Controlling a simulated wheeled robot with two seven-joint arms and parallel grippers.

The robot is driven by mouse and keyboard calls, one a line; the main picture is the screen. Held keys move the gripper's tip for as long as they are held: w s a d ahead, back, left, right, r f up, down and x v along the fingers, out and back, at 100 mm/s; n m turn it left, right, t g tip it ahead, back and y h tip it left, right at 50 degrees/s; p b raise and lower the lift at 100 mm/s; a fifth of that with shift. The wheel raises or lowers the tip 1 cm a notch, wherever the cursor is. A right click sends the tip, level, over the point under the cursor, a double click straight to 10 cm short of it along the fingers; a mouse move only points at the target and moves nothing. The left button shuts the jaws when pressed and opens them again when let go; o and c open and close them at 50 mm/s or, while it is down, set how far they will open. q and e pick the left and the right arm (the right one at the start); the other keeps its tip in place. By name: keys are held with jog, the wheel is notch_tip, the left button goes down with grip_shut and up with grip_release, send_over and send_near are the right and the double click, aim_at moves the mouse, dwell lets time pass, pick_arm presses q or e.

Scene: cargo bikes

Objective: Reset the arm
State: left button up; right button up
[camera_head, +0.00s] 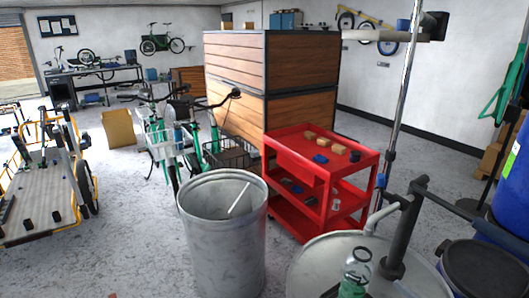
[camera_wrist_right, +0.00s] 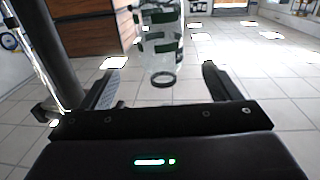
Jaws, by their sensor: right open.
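My right gripper (camera_wrist_right: 161,70) shows in the right wrist view, its two dark fingers spread wide apart. A clear bottle with green patches (camera_wrist_right: 162,45) shows ahead of the gap, its round mouth toward the gripper. There is free space on both sides of it, and no finger touches it. A clear and green bottle (camera_head: 355,272) also shows at the bottom of the head view, by a round pale lid (camera_head: 325,262). I cannot tell what it rests on. I cannot make out my left gripper in either view.
A grey metal bin (camera_head: 222,235) stands front centre. A red cart (camera_head: 320,175) with small blocks is behind it, beside a wooden cabinet (camera_head: 300,62). A metal pole (camera_head: 402,105) and blue barrel (camera_head: 510,190) are at right. Speckled floor (camera_head: 130,240) is clear left of the bin.

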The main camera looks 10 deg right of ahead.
jog(key=a+f+m+g+h, duration=0.1)
jog(key=a+f+h, duration=0.1)
jog(key=a+f+m+g+h, duration=0.1)
jog(key=a+f+g+h, duration=0.1)
jog(key=f, duration=0.1)
jog(key=shift+m+h, duration=0.3)
jog(key=shift+h, duration=0.1)
jog(key=a+g, duration=0.1)
jog(key=s+a+f+g, duration=0.1)
jog(key=s+a+g+h, duration=0.1)
jog(key=shift+s+a+f+g, duration=0.1)
jog(key=shift+a+f+g, duration=0.2)
jog(key=shift+a+f, duration=0.1)
jog(key=s+a+n+g, duration=0.1)
jog(key=s+a+g, duration=0.6)
jog(key=s+a, duration=0.2)
notch_tip(320, 180, down, 27)
jog(key=s+g, duration=0.1)
jog(key=s, duration=0.1)
jog(key=s+d+f, duration=0.2)
jog(key=s+f, duration=0.7)
jog(key=s, duration=0.1)
jog(key=s+d+f+g, duration=0.1)
jog(key=s+d+f, duration=0.1)
jog(key=s+f, duration=0.8)
jog(key=shift+f+y, duration=0.25)
jog(key=shift+y, duration=0.05)
